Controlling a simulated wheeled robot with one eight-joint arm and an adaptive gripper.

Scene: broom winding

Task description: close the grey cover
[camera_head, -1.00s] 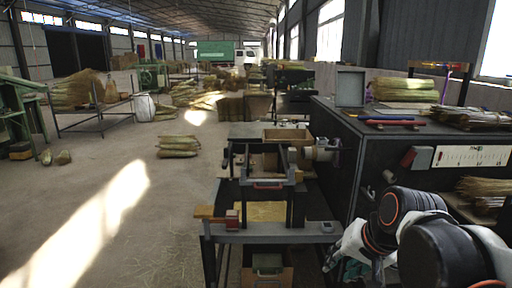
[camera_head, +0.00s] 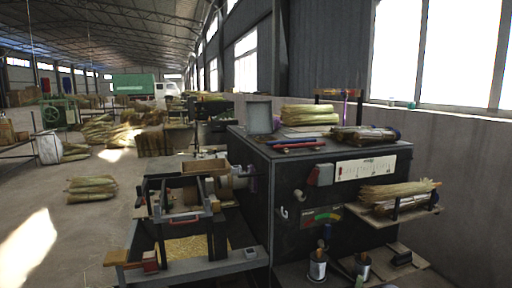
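A grey square panel, which looks like the grey cover (camera_head: 259,117), stands upright at the left end of the top of the dark cabinet (camera_head: 292,222). Its pale flat face is turned towards me. I cannot make out a hinge or what it covers. My gripper is not in view, and no part of my arm shows.
Coloured tools (camera_head: 298,143) and straw bundles (camera_head: 310,115) lie on the cabinet top. A winding machine (camera_head: 182,215) stands at its left. A side shelf (camera_head: 412,209) holds more straw, with cans (camera_head: 317,267) below. Open floor lies at the left.

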